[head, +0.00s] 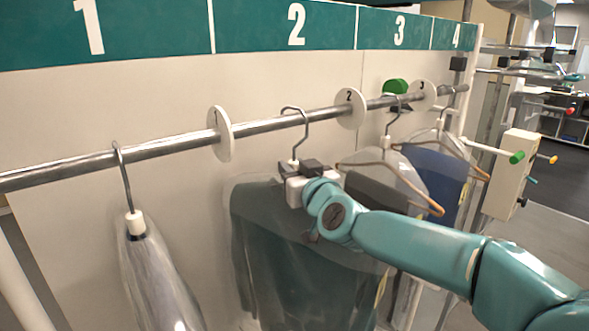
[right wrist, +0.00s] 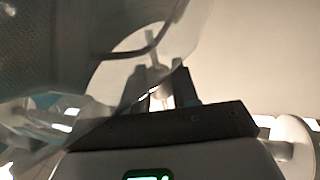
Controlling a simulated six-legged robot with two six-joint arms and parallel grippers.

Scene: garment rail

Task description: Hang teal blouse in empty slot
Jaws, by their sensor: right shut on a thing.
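The dark teal blouse (head: 290,240), in a clear cover, hangs from a hanger whose metal hook (head: 304,128) is at the rail (head: 265,125) under the sign 2. The hook's top shows just above the rail; I cannot tell whether it rests on it. My right gripper (head: 297,168) is shut on the hanger's pale neck just below the hook. In the right wrist view, the fingers (right wrist: 160,90) close around this neck, with clear cover beside them. The blouse's shoulders are partly hidden by my right arm. My left gripper is not in view.
A covered garment (head: 155,275) hangs left under sign 1. A grey garment (head: 372,188) and a blue one (head: 438,175) hang to the right. Numbered white discs, including disc 1 (head: 220,134) and disc 2 (head: 350,108), divide the rail. A box with colored pegs (head: 508,175) stands at right.

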